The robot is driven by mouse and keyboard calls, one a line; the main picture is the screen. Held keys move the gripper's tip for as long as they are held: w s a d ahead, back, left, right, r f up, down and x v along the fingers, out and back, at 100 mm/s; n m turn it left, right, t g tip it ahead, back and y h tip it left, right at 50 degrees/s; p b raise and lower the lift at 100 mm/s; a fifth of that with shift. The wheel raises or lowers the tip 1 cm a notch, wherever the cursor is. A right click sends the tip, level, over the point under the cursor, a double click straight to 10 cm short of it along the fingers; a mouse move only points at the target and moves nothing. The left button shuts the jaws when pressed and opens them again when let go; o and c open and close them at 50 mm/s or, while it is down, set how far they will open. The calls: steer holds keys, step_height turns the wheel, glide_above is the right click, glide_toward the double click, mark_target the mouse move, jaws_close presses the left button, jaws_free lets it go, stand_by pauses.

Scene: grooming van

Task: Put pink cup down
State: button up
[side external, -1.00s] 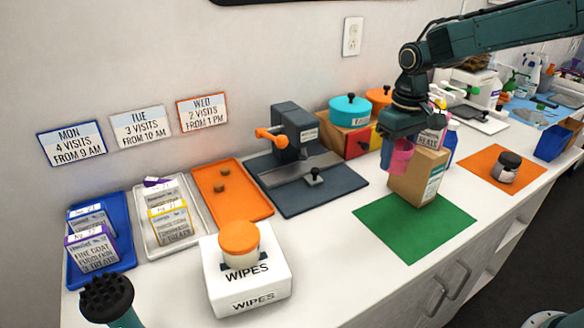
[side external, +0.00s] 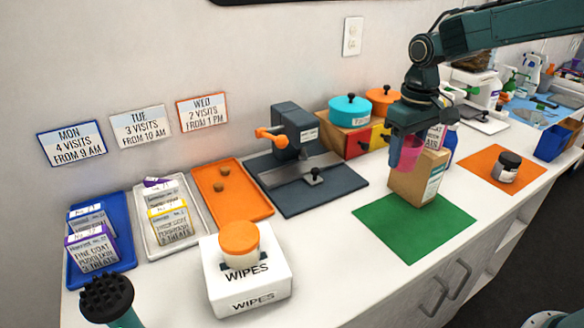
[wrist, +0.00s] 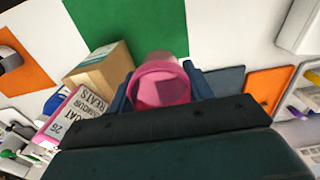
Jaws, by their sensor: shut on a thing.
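The pink cup (side external: 411,153) is held by my gripper (side external: 406,150) in the air, beside the brown box (side external: 419,178) in the side view. In the wrist view the cup (wrist: 162,84) sits between the two blue fingers of my gripper (wrist: 160,88), its round mouth facing the camera. The brown box (wrist: 103,68) stands left of the cup there. The box stands on the green mat (side external: 400,238); the mat also shows at the top of the wrist view (wrist: 125,20). The cup is partly hidden by a finger in the side view.
A dark jar (side external: 507,167) stands on an orange mat (side external: 485,177) at the right. A grey press (side external: 300,160) and an orange tray (side external: 235,195) with two brown pieces are to the left. The front part of the green mat and the white counter before it are bare.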

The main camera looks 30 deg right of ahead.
mark_target(403, 165)
step_height(403, 165, down, 11)
steer(key=shift+r, duration=0.2)
steer(key=shift+f, duration=0.1)
steer(key=shift+f, duration=2.05)
steer(key=shift+f, duration=0.1)
steer(key=o, duration=0.9)
steer(key=shift+o, duration=0.2)
step_height(403, 165, up, 12)
steer(key=shift+f, duration=0.25)
steer(key=shift+r, duration=0.4)
